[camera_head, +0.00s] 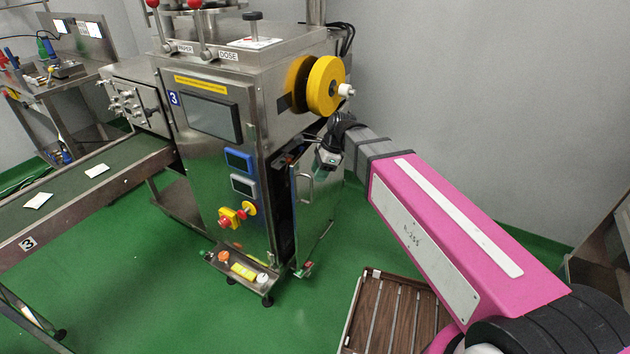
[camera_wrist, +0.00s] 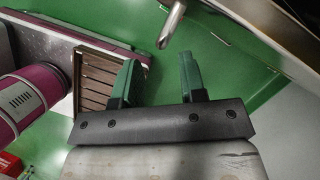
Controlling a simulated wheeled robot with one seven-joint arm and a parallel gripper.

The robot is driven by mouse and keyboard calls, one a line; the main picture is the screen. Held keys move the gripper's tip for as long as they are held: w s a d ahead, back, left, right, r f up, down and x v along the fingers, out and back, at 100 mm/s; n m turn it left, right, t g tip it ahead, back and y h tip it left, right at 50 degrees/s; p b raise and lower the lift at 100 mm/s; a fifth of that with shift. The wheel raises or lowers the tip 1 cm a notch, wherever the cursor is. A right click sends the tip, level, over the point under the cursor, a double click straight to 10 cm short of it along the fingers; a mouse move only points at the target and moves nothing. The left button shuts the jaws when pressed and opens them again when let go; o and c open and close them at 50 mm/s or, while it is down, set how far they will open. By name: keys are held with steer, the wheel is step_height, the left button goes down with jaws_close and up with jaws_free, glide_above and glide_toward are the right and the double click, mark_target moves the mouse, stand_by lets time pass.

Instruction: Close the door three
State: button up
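The machine marked 3 (camera_head: 222,165) stands in the middle of the head view. The steel door (camera_head: 318,215) on its right side stands ajar, with a dark gap along its left edge. A curved metal handle (camera_head: 307,184) is on the door's outer face. My gripper (camera_head: 323,170) is close to the upper part of the door, near the handle; contact cannot be made out. In the wrist view my gripper's two green fingers (camera_wrist: 158,65) are apart with nothing between them. A metal bar (camera_wrist: 173,24), seemingly the handle, shows just beyond the fingertips.
A yellow wheel (camera_head: 325,86) juts from the machine above my gripper. A small tray with buttons (camera_head: 240,270) sticks out low in front. A brown slatted platform (camera_head: 395,315) lies on the green floor at lower right. A conveyor (camera_head: 80,190) is at left.

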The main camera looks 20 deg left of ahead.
steer(key=shift+v, duration=3)
steer(key=shift+s, duration=0.1)
steer(key=c, duration=0.6)
steer(key=shift+s+d+f, duration=0.1)
steer(key=shift+s+f, duration=0.05)
steer(key=shift+f, duration=0.2)
jaws_close()
steer(key=m+t+y, duration=0.4)
steer(key=m+y, duration=0.3)
steer(key=y, duration=0.7)
glide_toward(306, 164)
steer(key=a, duration=0.7)
steer(key=shift+a+r, duration=0.1)
steer(key=shift+a, duration=0.2)
